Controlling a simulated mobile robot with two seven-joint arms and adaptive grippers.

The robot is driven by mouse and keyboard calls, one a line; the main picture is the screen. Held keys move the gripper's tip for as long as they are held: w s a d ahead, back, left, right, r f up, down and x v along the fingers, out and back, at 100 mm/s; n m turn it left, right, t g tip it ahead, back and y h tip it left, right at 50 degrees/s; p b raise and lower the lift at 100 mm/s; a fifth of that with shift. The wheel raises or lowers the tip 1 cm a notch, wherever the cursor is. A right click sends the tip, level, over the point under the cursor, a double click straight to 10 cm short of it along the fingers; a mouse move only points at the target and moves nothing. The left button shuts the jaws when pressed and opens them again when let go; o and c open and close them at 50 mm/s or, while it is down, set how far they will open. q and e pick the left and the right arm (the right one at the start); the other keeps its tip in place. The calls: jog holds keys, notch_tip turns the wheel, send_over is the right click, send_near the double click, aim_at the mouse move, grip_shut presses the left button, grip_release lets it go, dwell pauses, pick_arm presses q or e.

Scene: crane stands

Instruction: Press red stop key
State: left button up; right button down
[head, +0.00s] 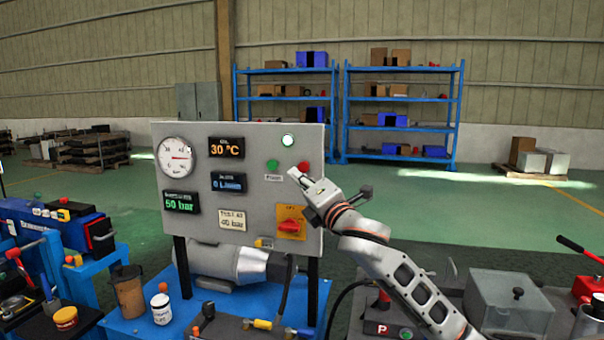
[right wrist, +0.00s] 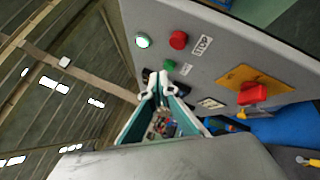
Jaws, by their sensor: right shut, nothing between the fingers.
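The red stop key (head: 304,166) is a round red button on the upright grey control panel (head: 252,150). My right gripper (head: 297,174) is shut and empty in front of the panel, its tips just below and left of the key in the head view. In the right wrist view, the red key (right wrist: 178,40) sits above and right of the shut fingertips (right wrist: 158,78), with a label beside it. I see no clear contact between the tips and the key. My left gripper is not in view.
A green button (head: 272,165) and a lit white lamp (head: 288,140) are close to the red key. A red rotary switch (head: 289,225) on a yellow plate sits lower on the panel. A clear box (head: 508,301) stands at the lower right.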

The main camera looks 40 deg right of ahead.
aim_at(303, 171)
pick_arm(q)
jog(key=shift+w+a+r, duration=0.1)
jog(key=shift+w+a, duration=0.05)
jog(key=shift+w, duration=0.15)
pick_arm(e)
jog(key=w+d, duration=0.2)
jog(key=d, duration=0.1)
jog(key=shift+w+d, duration=0.1)
jog(key=shift+w, duration=0.25)
dwell(1.0)
jog(key=shift+w+d+r+p, duration=0.1)
jog(key=shift+w+d+p, duration=0.1)
jog(key=shift+d+p, duration=0.1)
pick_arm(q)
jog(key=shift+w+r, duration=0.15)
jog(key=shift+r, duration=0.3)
